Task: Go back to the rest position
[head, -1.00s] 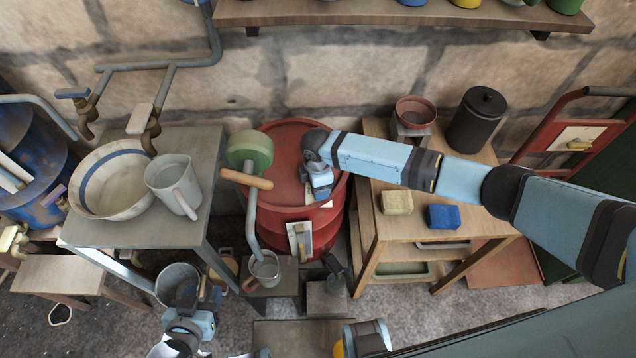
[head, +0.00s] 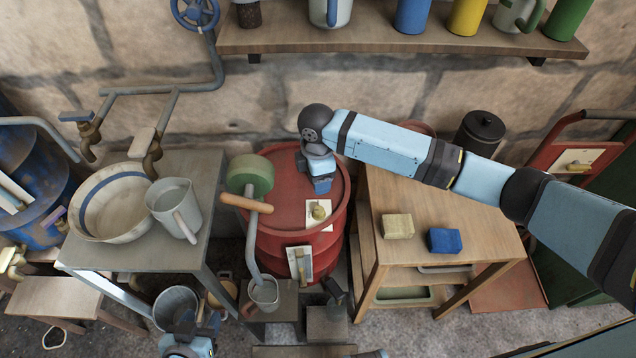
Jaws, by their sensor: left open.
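My left gripper (head: 193,324) is at the bottom left of the head view, open, in front of the grey bucket (head: 176,303); nothing shows between its fingers. My right arm (head: 385,145) reaches in from the right, past the wooden workbench. Its hand (head: 319,180) hangs in front of the top of the red drum (head: 265,210). The right fingertips are not clear, so I cannot tell whether they are open or hold anything.
A table (head: 210,205) with a basin and jug is left. A workbench (head: 460,205) bears yellow and blue blocks and a black canister. A shelf (head: 400,40) runs above.

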